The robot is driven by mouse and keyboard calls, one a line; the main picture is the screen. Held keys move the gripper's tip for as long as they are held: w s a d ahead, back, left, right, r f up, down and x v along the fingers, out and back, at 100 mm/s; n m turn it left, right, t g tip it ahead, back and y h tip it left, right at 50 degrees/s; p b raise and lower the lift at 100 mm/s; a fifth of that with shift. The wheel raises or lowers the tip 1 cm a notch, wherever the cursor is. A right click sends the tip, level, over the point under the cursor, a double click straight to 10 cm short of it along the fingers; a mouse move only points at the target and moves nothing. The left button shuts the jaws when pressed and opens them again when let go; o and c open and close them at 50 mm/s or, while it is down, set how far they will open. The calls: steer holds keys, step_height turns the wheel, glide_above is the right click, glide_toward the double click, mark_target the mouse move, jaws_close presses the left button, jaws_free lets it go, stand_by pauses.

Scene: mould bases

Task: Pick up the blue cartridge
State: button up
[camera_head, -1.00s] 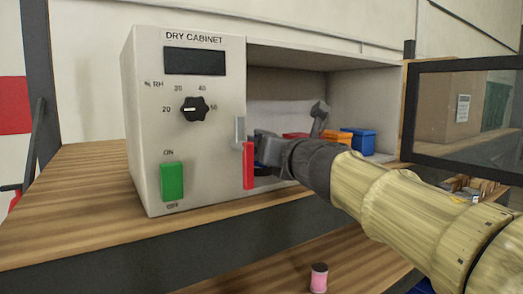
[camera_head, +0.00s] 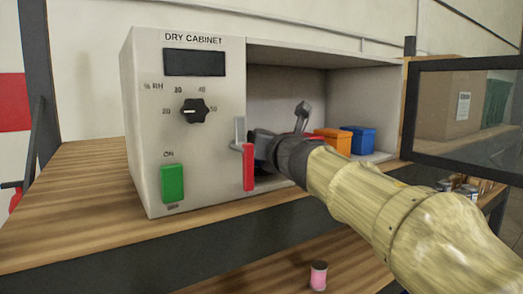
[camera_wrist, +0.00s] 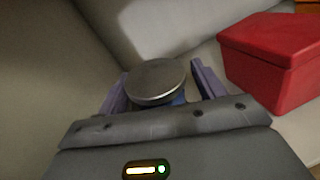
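In the wrist view, a round cartridge with a flat grey metal top (camera_wrist: 155,82) and a strip of blue body (camera_wrist: 179,101) stands between my gripper's two purple fingers. My gripper (camera_wrist: 160,88) is open, one finger on each side of it. A narrow gap shows at the right finger; contact on the left cannot be told. The lower part of the cartridge is hidden by the gripper body. In the head view my gripper (camera_head: 262,150) is inside the open dry cabinet (camera_head: 285,95), partly hidden behind the red handle, and the cartridge cannot be made out.
A red box (camera_wrist: 275,60) stands close to the right finger. An orange box (camera_head: 333,142) and a blue box (camera_head: 357,140) stand farther right in the cabinet. The control panel (camera_head: 190,140) and red handle (camera_head: 249,167) are close on the left. The open door (camera_head: 465,160) is right.

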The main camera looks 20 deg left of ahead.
steer(key=c, duration=1.1)
steer(key=shift+r, duration=0.1)
steer(key=shift+d+r+p, duration=0.25)
steer(key=shift+r+p, duration=0.25)
step_height(320, 180, up, 6)
steer(key=p, duration=0.5)
steer(key=shift+r, duration=0.1)
steer(key=d+b, duration=0.2)
steer(key=d, duration=0.4)
steer(key=w+d+b, duration=0.1)
steer(key=d+b, duration=0.1)
steer(key=d, duration=0.5)
steer(key=d+b, duration=0.1)
steer(key=d, duration=0.5)
steer(key=shift+w+d+f+b, duration=0.2)
steer(key=shift+w+d+b, duration=0.1)
steer(key=shift+b, duration=0.1)
